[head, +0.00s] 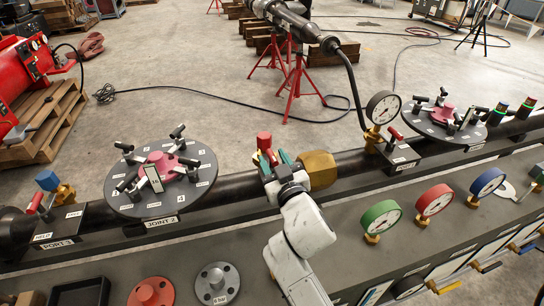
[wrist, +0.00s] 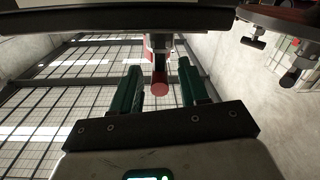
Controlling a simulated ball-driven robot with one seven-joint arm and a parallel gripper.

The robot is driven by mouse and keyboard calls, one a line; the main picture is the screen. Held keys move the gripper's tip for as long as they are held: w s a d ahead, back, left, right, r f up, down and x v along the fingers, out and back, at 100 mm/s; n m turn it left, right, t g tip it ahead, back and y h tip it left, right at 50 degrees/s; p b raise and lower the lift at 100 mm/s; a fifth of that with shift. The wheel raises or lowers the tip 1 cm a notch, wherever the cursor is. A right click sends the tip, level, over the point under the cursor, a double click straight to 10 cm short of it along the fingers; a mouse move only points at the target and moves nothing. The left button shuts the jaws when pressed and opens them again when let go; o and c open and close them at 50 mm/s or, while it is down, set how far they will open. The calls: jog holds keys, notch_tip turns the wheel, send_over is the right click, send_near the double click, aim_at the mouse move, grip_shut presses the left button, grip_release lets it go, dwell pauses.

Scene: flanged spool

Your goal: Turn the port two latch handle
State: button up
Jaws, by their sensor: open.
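My gripper (head: 273,158) has green fingers and is at the middle fitting on the dark pipe. A red cap (head: 264,140) shows just behind the fingers, and a large brass nut (head: 318,168) is to their right. In the wrist view my gripper (wrist: 160,85) is open, with a green finger on each side of a red handle (wrist: 160,78). Its rounded end lies between them, with a gap visible on at least the right. Most of this fitting and any port label on it are hidden behind my gripper and wrist.
A round dark plate with black clamps (head: 118,196) stands left, and a similar plate (head: 412,122) right. A fitting with a blue cap (head: 47,180) and red handle is far left. A white gauge (head: 383,107) stands right; coloured gauges (head: 380,217) line the bench in front.

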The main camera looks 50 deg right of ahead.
jog(key=shift+x, duration=0.85)
grip_shut()
